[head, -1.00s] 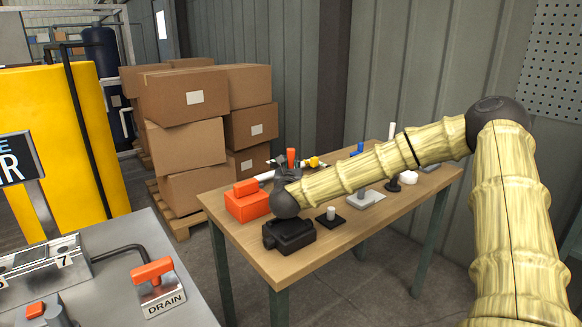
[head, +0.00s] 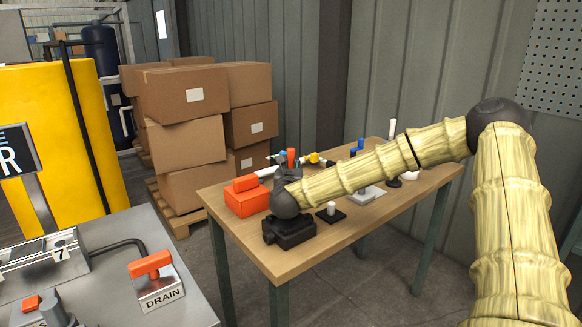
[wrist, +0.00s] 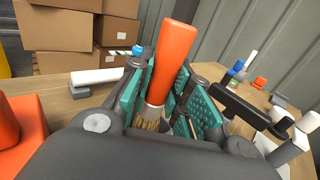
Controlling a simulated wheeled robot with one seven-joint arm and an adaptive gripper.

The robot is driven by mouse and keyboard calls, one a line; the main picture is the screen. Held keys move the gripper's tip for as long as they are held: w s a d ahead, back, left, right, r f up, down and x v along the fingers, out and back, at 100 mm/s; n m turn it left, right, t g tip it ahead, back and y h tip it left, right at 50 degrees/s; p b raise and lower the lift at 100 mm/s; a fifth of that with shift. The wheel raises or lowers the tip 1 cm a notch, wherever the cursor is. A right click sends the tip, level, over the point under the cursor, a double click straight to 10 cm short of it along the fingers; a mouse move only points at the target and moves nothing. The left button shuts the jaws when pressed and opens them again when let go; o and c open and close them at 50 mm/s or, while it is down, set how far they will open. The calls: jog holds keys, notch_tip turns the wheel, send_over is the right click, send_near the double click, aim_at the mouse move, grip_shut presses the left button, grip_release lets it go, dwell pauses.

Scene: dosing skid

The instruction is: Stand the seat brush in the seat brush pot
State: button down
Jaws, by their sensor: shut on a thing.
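The seat brush (wrist: 168,70) has an orange handle and pale tan bristles at its lower end. My gripper (wrist: 165,100) is shut on it, with teal ridged pads on both sides, and the brush leans slightly, bristles down. In the head view the orange handle (head: 291,156) pokes up behind my dark wrist, over the far left part of the table. My arm hides much of the gripper there. I cannot tell for sure which object is the seat brush pot; a small white round piece (head: 409,176) stands towards the table's right end.
The wooden table (head: 310,245) holds an orange box (head: 247,198), a black base with a white peg (head: 331,211) and a grey block (head: 366,195). Stacked cartons (head: 205,115) stand behind left. A grey bench with a DRAIN handle (head: 152,265) is nearer. The table's front strip is clear.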

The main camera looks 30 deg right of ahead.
aim_at(291, 149)
jog(key=shift+f+b, duration=0.65)
jog(key=c, duration=1.2)
grip_release()
jog(key=shift+c, duration=0.2)
notch_tip(291, 149, up, 10)
